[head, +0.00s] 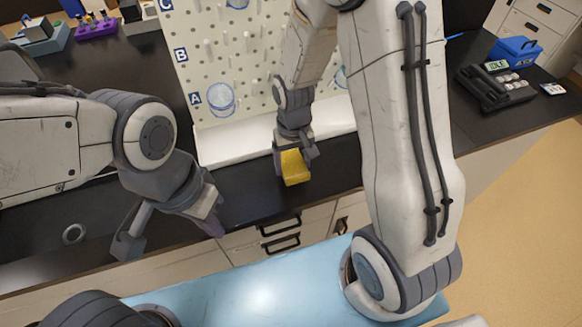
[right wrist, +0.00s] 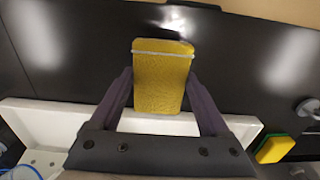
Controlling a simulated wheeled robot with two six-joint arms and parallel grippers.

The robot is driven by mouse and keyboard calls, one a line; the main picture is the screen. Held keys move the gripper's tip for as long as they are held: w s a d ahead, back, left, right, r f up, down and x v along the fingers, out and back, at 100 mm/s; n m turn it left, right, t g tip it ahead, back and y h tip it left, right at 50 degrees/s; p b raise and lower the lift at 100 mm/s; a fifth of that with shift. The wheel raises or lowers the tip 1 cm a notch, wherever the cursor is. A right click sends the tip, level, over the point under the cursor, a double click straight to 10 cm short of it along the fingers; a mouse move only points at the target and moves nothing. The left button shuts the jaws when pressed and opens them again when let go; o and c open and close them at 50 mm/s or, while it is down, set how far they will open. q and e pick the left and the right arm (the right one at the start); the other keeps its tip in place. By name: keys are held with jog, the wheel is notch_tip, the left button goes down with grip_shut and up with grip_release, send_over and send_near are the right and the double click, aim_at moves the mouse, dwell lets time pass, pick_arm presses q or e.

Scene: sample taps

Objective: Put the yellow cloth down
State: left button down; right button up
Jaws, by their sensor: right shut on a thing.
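The yellow cloth (head: 295,168) is a folded, block-like piece held in my right gripper (head: 293,157), above the dark bench just in front of the white pegboard ledge. In the right wrist view the cloth (right wrist: 160,85) sits between the two fingers of the right gripper (right wrist: 160,95), with a pale band across its far end. I cannot tell whether the cloth touches the bench. My left gripper (head: 170,236) is open and empty over the bench's front edge at left.
The pegboard (head: 250,75) with pegs and beakers stands behind a white ledge (head: 230,150). A yellow and green sponge (right wrist: 275,149) lies at right in the wrist view. A blue box (head: 515,50) and a dark device (head: 495,88) stand at right. Dark bench (right wrist: 75,80) around the cloth is clear.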

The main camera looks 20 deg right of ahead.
aim_at(292, 172)
jog(key=shift+w+a+f, duration=0.1)
jog(key=shift+w+f, duration=0.05)
jog(key=shift+w, duration=0.1)
jog(key=shift+f+p, duration=0.4)
jog(key=shift+f, duration=1.65)
jog(key=shift+f, duration=0.2)
jog(key=o, duration=1.5)
jog(key=shift+c, duration=0.2)
jog(key=shift+r, duration=0.1)
